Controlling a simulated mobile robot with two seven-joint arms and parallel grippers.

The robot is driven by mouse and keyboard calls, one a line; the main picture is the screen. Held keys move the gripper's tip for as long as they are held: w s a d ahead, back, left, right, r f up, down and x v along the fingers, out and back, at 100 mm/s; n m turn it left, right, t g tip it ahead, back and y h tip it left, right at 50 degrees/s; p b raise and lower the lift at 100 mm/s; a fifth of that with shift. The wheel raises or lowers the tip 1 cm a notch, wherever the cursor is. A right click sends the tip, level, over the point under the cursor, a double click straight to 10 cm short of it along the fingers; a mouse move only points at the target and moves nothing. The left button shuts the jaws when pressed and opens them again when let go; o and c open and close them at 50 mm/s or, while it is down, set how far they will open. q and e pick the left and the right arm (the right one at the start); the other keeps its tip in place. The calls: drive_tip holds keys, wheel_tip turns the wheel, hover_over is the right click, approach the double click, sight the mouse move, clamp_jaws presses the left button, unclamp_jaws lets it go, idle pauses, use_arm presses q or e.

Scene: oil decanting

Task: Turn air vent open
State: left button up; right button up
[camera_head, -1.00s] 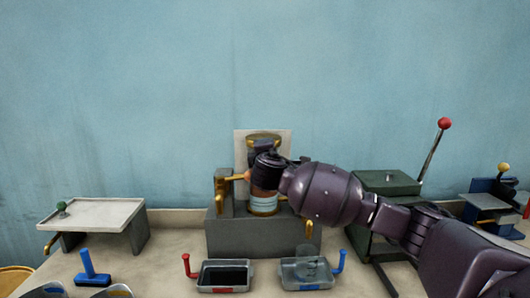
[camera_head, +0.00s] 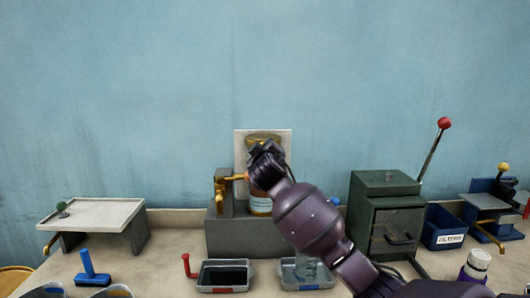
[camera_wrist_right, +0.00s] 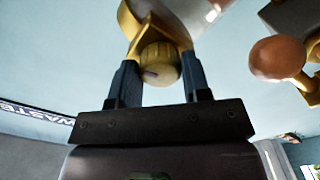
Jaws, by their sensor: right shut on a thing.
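The oil vessel (camera_head: 260,204) stands upright on a grey block, with a pale label band and a golden upper part. My right gripper (camera_head: 264,164) is in front of its upper half and hides much of it. In the right wrist view a ribbed brass knob (camera_wrist_right: 157,62), apparently the air vent, sits between the two blue fingers of the right gripper (camera_wrist_right: 158,70). The fingers are shut on the knob. The brass piece behind it joins the vessel's body (camera_wrist_right: 185,12). My left gripper is not in view.
A brass tap (camera_head: 221,187) stands just left of the vessel. A green box (camera_head: 386,184) with a red-knobbed lever is at right, and a pale raised tray (camera_head: 92,214) is at left.

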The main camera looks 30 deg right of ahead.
drive_tip(key=shift+f+m, duration=0.1)
drive_tip(key=shift+m, duration=1)
drive_tip(key=o, duration=0.9)
drive_tip(key=v, duration=1.1)
